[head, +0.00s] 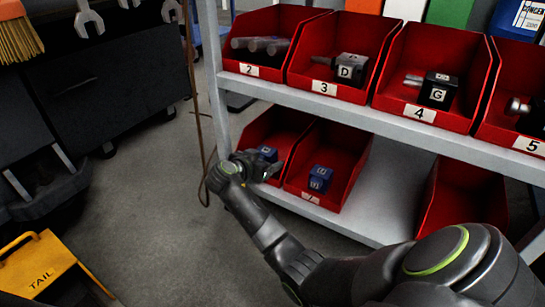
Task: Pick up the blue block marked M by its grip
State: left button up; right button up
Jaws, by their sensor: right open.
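A blue block (267,153) sits in the left lower red bin, partly hidden by my right gripper; its marking cannot be read. Another blue block (319,178) with pale marks on its top and front stands in the lower red bin to the right; I cannot read its letter surely. My right gripper (272,168) is open at the front of the left lower bin, right by the first block. I cannot tell if it touches the block. My left gripper is out of view.
The lower bins (345,180) stand on a grey shelf rack (390,205). Upper red bins (394,91) numbered 2 to 5 hold dark blocks and metal parts. A rack post (213,75) rises left of the bins. A yellow stand marked TAIL (38,266) is lower left. Open floor (150,210) lies between.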

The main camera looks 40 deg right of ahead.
jog(key=shift+r, duration=0.1)
jog(key=shift+a, duration=0.1)
jog(key=c, duration=1.1)
jog(key=shift+c, duration=0.4)
jog(key=shift+r, duration=0.1)
